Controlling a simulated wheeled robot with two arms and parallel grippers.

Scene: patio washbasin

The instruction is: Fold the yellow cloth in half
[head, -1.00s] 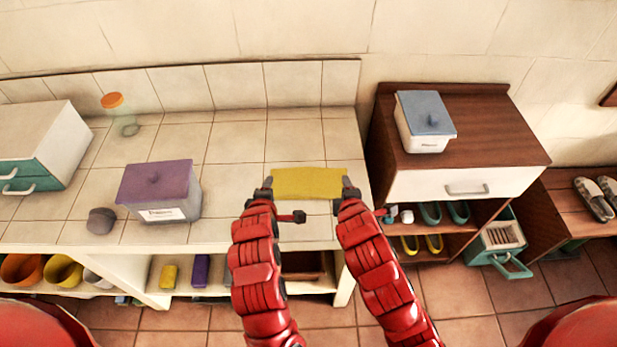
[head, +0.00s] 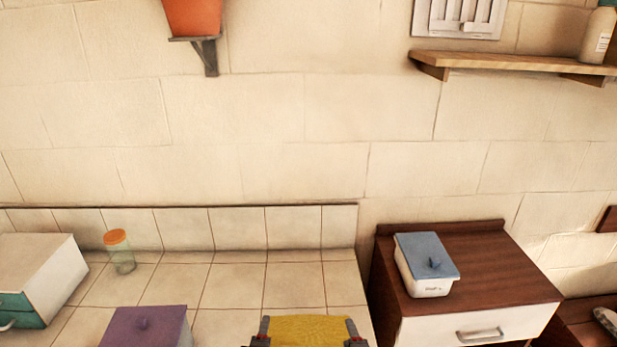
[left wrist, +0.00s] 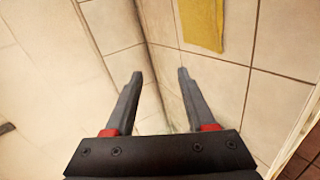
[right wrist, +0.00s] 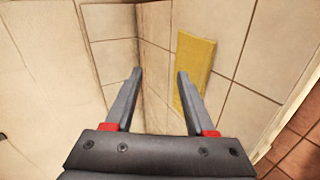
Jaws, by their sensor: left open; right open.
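The yellow cloth (head: 306,331) lies on the tiled counter at the bottom edge of the head view, partly cut off. It shows as a narrow flat strip in the left wrist view (left wrist: 203,22) and the right wrist view (right wrist: 193,70). I cannot tell how its layers lie. My left gripper (head: 264,328) is at the cloth's left end in the head view, and its jaws are open and empty. My right gripper (head: 352,328) is at the cloth's right end, also open and empty. Both appear above the counter, apart from the cloth.
A purple-lidded box (head: 145,328), a jar with an orange lid (head: 120,254) and a white and teal drawer unit (head: 40,280) stand on the counter to the left. A brown cabinet (head: 480,265) with a blue-lidded box (head: 428,265) stands right. A wall rises behind.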

